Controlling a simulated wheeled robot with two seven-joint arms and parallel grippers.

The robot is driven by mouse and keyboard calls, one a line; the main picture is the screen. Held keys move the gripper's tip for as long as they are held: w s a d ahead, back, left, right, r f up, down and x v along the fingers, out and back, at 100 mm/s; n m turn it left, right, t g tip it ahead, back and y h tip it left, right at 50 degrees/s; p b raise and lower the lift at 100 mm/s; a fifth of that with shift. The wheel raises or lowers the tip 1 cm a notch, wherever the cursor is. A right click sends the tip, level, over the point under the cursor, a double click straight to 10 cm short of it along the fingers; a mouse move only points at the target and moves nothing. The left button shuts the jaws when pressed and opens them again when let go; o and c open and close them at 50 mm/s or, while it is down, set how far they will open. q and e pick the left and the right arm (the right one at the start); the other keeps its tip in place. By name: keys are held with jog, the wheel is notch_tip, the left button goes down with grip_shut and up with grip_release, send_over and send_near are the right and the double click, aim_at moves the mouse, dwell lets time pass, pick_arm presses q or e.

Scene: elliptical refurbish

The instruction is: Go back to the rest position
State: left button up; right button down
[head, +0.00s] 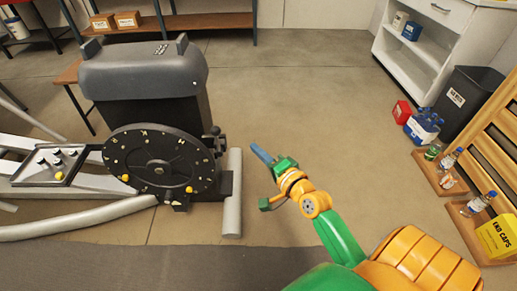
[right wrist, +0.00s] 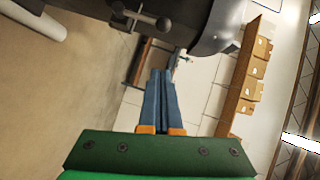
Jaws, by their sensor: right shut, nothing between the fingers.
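My right gripper (head: 262,154) is in the middle of the head view, on a green and orange arm that comes in from the lower right. It hangs in the air just right of the elliptical machine and touches nothing that I can see. In the right wrist view its two blue fingers (right wrist: 160,100) lie together, shut, with nothing between them. The elliptical (head: 145,80) has a dark grey housing and a black round disc (head: 160,185) with yellow knobs. My left gripper does not show in the head view.
A workbench (head: 190,21) with cardboard boxes is at the back. The middle floor is clear.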

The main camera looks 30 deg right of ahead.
dwell(0.3)
